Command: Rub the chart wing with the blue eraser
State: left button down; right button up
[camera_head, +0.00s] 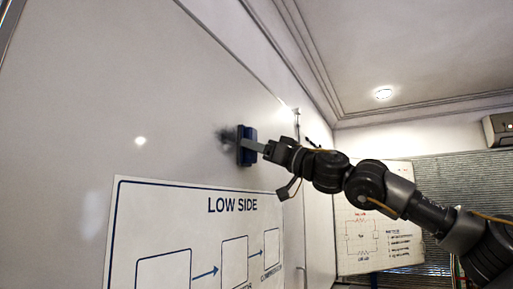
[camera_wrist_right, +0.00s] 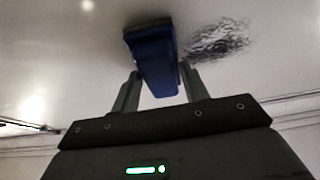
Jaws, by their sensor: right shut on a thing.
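The blue eraser (camera_head: 247,146) is held up at the white board, the chart wing (camera_head: 120,90), with its dark pad side toward the surface. My right gripper (camera_head: 262,147) is shut on it. In the right wrist view the eraser (camera_wrist_right: 153,62) sits between the two fingers of the right gripper (camera_wrist_right: 157,85), close to or touching the board (camera_wrist_right: 60,40); I cannot tell which. A dark grey smudge (camera_head: 224,137) marks the board just left of the eraser. In the wrist view the smudge (camera_wrist_right: 218,40) lies to the right of the eraser. My left gripper is not in view.
A "LOW SIDE" chart (camera_head: 232,205) with boxes and arrows is on the board below the eraser. A second whiteboard (camera_head: 375,225) with a red circuit drawing stands at the right, behind my right arm. The board's upper area is otherwise bare.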

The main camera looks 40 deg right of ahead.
jog(key=shift+a, duration=0.15)
jog(key=shift+s+a, duration=0.35)
jog(key=shift+a, duration=0.6)
jog(key=shift+s+a, duration=0.3)
jog(key=shift+a, duration=0.6)
jog(key=shift+a+b, duration=0.1)
jog(key=shift+b, duration=0.2)
jog(key=shift+s+a, duration=0.3)
jog(key=shift+a, duration=0.65)
jog(key=shift+s+a, duration=0.25)
jog(key=shift+a, duration=0.65)
jog(key=shift+a, duration=0.1)
